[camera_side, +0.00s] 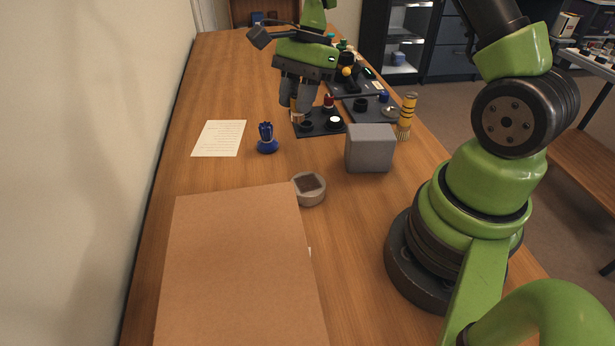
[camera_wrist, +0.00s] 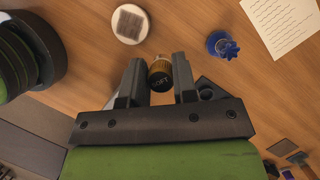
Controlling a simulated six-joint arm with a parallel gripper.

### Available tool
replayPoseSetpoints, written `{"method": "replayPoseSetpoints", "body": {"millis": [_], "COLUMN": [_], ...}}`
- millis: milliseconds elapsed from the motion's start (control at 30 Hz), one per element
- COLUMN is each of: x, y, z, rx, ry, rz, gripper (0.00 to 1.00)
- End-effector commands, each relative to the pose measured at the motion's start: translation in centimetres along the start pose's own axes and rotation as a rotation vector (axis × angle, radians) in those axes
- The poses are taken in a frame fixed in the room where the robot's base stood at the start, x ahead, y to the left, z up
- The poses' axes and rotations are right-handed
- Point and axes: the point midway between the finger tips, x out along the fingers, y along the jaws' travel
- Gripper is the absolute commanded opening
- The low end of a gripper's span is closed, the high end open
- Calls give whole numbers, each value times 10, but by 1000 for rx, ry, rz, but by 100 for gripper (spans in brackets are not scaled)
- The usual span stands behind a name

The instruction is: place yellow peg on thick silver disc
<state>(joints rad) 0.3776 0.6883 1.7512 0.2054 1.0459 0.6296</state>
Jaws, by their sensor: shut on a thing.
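My gripper (camera_side: 297,113) points down over the dark tray in the middle of the table. In the wrist view its fingers (camera_wrist: 159,78) are shut on a gold-coloured cylinder with a black, lettered end (camera_wrist: 160,80). In the side view the fingers mostly hide this cylinder. A small yellow-orange rounded thing (camera_side: 347,71), possibly the yellow peg, shows on the far dark tray. A pale silver round piece (camera_side: 390,112), possibly the thick silver disc, lies on the tray at right. I cannot tell its thickness.
A dark tray (camera_side: 318,128) lies below my gripper. A brown board (camera_side: 238,265) fills the near left.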

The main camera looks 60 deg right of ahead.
Motion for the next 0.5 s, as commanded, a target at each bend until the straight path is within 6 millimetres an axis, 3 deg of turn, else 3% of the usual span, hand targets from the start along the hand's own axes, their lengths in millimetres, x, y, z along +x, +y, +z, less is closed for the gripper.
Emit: {"method": "replayPoseSetpoints", "body": {"millis": [100,200,333,500], "x": [5,7,19,48], "y": [31,48,58,59], "z": [28,41,42,30], "rx": [-265,-412,-488,-494], "ry": [1,1,-1,-1], "rz": [111,170,206,209], "gripper": [4,4,4,4]}}
